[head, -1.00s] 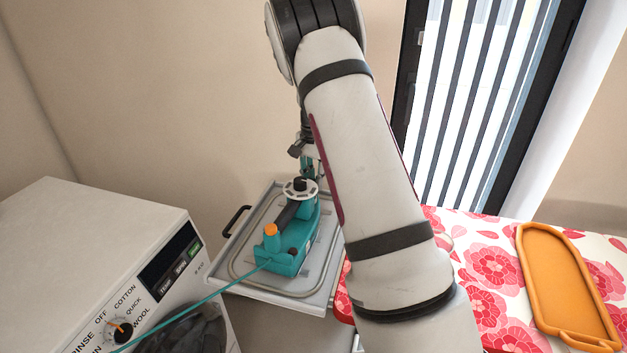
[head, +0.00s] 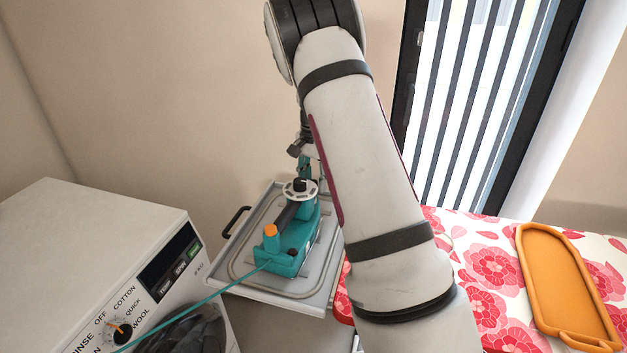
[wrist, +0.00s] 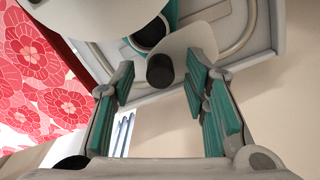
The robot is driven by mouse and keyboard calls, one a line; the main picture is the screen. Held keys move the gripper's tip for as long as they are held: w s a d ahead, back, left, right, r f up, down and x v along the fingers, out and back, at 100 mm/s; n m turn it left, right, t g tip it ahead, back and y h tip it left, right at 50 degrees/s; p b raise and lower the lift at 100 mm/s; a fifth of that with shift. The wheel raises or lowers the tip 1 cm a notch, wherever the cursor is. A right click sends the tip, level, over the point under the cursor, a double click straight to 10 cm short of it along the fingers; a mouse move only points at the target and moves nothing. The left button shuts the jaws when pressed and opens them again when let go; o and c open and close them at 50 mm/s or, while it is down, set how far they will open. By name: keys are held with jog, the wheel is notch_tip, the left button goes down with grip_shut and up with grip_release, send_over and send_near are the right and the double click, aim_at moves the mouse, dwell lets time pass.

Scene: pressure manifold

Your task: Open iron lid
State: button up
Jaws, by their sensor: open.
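The teal iron (head: 292,240) rests on a grey tray-topped stand in the head view. It has an orange cap (head: 271,230) at its near end and a white dial with a black knob (head: 300,185) at its far end. I cannot tell for certain which part is the lid. My gripper (wrist: 160,73) is open, with its teal pads apart on either side of a dark knob (wrist: 160,72) in the wrist view. I cannot tell whether a pad touches it.
The stand's tray (head: 240,246) has a raised rim and a black handle (head: 236,221). A white washing machine (head: 90,245) stands at the left, with the iron's teal cord crossing its front. At the right, a flowered surface (head: 490,265) holds an orange tray (head: 527,240).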

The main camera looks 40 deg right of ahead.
notch_tip(320, 180, up, 12)
dwell(0.4)
jog(key=shift+f, duration=0.1)
dwell(0.3)
jog(key=s+a+r+n+t+p, duration=0.2)
jog(key=s+a+r+n+p, duration=0.4)
jog(key=s+a+r, duration=1.1)
jog(key=s+a+f+n+t+p, duration=0.1)
jog(key=s+a+n, duration=0.2)
jog(key=s, duration=0.7)
jog(key=s+a+f+n+t+p, duration=0.1)
jog(key=s+a+n, duration=0.3)
jog(key=s, duration=0.7)
jog(key=shift+n, duration=1.2)
